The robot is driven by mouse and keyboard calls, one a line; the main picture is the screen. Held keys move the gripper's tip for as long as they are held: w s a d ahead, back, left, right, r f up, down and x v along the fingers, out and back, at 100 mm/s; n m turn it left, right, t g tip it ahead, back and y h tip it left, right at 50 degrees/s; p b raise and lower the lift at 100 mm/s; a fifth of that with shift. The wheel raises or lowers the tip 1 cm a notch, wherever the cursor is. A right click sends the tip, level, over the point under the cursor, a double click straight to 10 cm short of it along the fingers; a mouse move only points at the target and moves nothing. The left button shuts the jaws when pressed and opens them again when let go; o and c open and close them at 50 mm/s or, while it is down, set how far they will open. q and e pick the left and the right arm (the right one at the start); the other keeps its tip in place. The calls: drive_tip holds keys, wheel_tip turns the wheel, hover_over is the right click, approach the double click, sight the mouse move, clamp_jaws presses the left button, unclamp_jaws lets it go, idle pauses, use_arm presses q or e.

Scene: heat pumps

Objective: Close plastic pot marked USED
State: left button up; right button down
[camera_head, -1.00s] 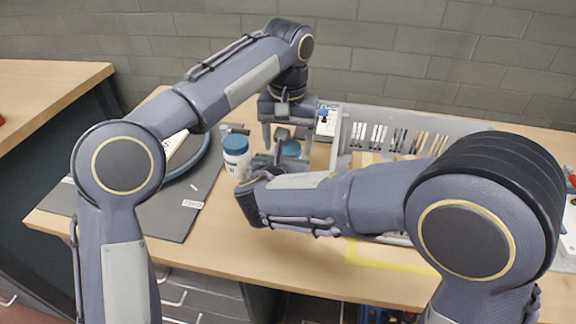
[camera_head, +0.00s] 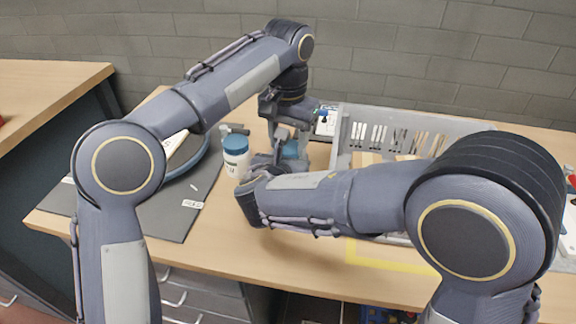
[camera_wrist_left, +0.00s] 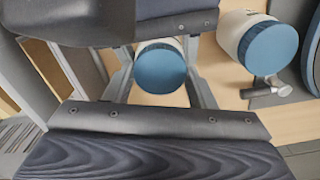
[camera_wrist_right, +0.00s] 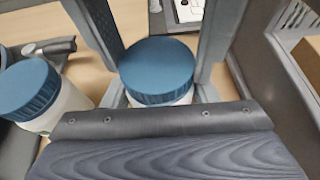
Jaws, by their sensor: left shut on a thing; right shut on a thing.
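A white pot with a blue lid stands between my two grippers; its lid shows in the left wrist view (camera_wrist_left: 160,67) and the right wrist view (camera_wrist_right: 157,68). The lid sits on the pot. My left gripper (camera_head: 289,143) reaches down from above and is shut on the lid. My right gripper (camera_head: 277,160) comes in low from the side and is shut on the pot's body. A second white pot with a blue lid (camera_head: 236,157) stands just left of them. I cannot read which pot is marked USED.
A grey crate (camera_head: 345,135) with slotted walls stands to the right on the wooden table. A dark mat (camera_head: 170,222) with a round tray lies at left. A small dark tool (camera_wrist_left: 268,90) lies beside the second pot. Yellow tape (camera_head: 390,262) marks the table front.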

use_arm(q)
drive_tip(key=o, duration=1.1)
drive_tip(key=shift+r, duration=2.25)
